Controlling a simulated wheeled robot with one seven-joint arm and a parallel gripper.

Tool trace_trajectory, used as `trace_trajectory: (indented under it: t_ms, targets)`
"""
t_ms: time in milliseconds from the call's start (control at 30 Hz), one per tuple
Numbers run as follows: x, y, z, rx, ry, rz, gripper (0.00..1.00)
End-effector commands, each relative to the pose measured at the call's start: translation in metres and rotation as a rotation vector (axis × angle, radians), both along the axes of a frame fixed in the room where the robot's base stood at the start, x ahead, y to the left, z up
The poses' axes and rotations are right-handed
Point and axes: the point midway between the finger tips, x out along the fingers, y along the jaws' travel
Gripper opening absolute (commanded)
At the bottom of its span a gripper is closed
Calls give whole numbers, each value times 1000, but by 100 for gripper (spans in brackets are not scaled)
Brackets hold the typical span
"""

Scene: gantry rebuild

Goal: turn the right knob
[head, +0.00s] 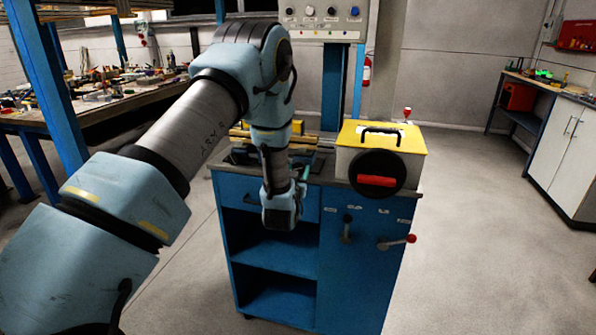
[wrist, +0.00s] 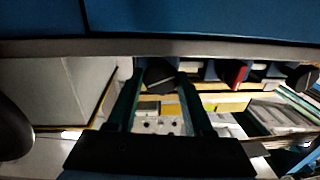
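A control panel (head: 318,22) at the top of the head view carries a row of small round knobs. The rightmost is blue (head: 354,12); a dark knob (head: 331,11) sits to its left. My gripper is well below the panel, over the front of the blue cabinet's worktop; its fingers are largely hidden by my arm in the head view. In the wrist view my gripper (wrist: 164,80) is open, its two dark green fingers apart. No panel knob is between them. A dark rounded item shows near the fingertips; contact cannot be told.
A yellow-lidded box (head: 345,158) with a black disc and red handle stands on the worktop, right of my gripper. The cabinet front (head: 360,285) bears two levers, one red-tipped (head: 411,239). Tools lie behind my gripper. A cluttered bench (head: 120,95) is at left; open floor at right.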

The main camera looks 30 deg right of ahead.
Motion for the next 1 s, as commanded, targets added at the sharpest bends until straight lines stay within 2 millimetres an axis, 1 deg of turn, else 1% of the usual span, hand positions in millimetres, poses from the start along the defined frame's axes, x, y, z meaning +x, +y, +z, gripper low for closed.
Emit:
trace_trajectory:
  t_ms: [33, 67, 400, 433, 733, 1000]
  targets:
    - [0, 0, 0, 0, 0, 1, 43]
    - [0, 0, 0, 0, 0, 1, 39]
    - [0, 1, 0, 0, 0, 1, 1]
    - [0, 1, 0, 0, 0, 1, 0]
    - [1, 1, -1, -30, 27, 2, 0]
    - [1, 2, -4, -148, 135, 4, 0]
